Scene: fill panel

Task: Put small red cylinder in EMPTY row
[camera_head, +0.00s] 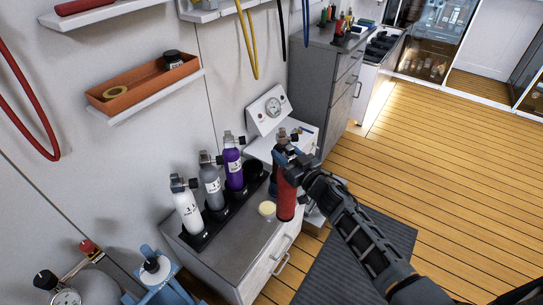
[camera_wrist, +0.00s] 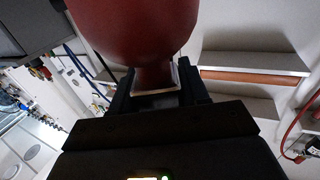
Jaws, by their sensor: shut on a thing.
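The small red cylinder (camera_head: 286,200) hangs roughly upright near the right front part of the grey cabinet top. My gripper (camera_head: 284,164) is shut on its upper end. In the wrist view, the cylinder's red body (camera_wrist: 138,28) fills the top, with its narrow neck between the fingers (camera_wrist: 156,88). A black rack (camera_head: 196,241) along the wall side of the cabinet holds a white cylinder (camera_head: 187,211), a grey cylinder (camera_head: 211,185) and a purple cylinder (camera_head: 233,168). The rack's far-right place (camera_head: 253,167) looks vacant. A dark blue shape shows partly behind my gripper; I cannot tell what it is.
A cream round disc (camera_head: 267,208) lies on the cabinet top (camera_head: 240,240). A gauge box (camera_head: 269,110) stands behind on a white surface. An orange tray (camera_head: 143,92) is on a wall shelf above.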

